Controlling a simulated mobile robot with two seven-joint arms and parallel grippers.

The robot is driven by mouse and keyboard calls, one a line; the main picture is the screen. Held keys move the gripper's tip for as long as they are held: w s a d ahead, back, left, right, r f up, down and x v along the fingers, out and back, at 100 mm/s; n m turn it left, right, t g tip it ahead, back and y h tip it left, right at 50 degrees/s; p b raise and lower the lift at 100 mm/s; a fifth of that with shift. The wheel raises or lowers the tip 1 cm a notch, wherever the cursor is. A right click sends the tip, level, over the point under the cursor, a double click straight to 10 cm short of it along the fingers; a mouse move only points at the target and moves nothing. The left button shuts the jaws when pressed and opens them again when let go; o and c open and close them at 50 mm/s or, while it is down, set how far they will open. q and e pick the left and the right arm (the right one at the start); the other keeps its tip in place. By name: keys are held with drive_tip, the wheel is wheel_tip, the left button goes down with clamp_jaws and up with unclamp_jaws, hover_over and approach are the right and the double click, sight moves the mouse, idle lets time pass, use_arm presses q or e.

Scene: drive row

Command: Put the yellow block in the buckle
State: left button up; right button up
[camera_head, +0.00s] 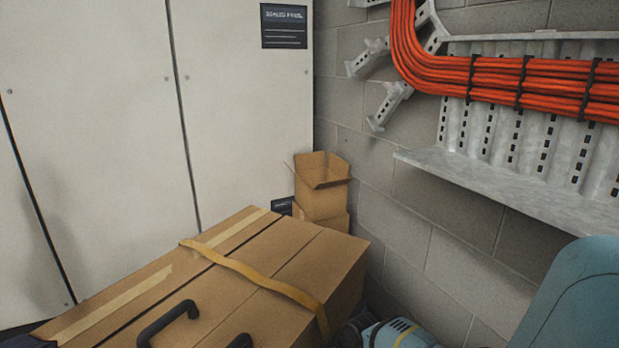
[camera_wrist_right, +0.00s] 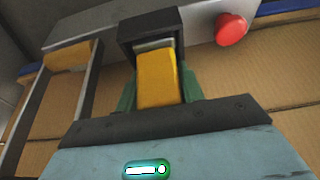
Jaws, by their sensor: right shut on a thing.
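The yellow block (camera_wrist_right: 157,80) shows in the right wrist view between the dark green fingers of my right gripper (camera_wrist_right: 160,90). The gripper is shut on it. The black buckle (camera_wrist_right: 150,22) is a square-edged housing just beyond the block. The block's far end lies at the buckle's mouth, against a pale metal strip. I cannot tell how deep it sits inside. In the head view only teal parts of my right arm show at the lower right; the block, the buckle and both gripper tips are not visible there.
A red button (camera_wrist_right: 231,28) sits on the grey bar (camera_wrist_right: 195,22) beside the buckle. A large cardboard box (camera_head: 290,265) with a tan strap (camera_head: 240,268) fills the lower head view. A metal shelf (camera_head: 500,185) juts from the right wall.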

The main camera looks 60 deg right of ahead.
use_arm(q)
drive_tip(key=shift+s+f, duration=0.1)
drive_tip(key=shift+s, duration=0.05)
use_arm(e)
drive_tip(key=shift+f, duration=0.1)
drive_tip(key=o, duration=1.1)
drive_tip(key=p+v, duration=0.4)
drive_tip(key=v, duration=0.2)
drive_tip(key=shift+d+r, duration=0.1)
drive_tip(key=shift+r, duration=0.2)
use_arm(q)
drive_tip(key=r, duration=0.1)
drive_tip(key=w+r, duration=0.1)
drive_tip(key=r, duration=0.1)
drive_tip(key=w+r+p, duration=0.1)
drive_tip(key=r, duration=0.1)
drive_tip(key=shift+w+d+r, duration=0.1)
drive_tip(key=shift+r, duration=0.15)
use_arm(e)
drive_tip(key=shift+s+r, duration=0.35)
drive_tip(key=shift+r, duration=0.3)
use_arm(q)
drive_tip(key=shift+s+f, duration=0.1)
drive_tip(key=shift+s, duration=0.2)
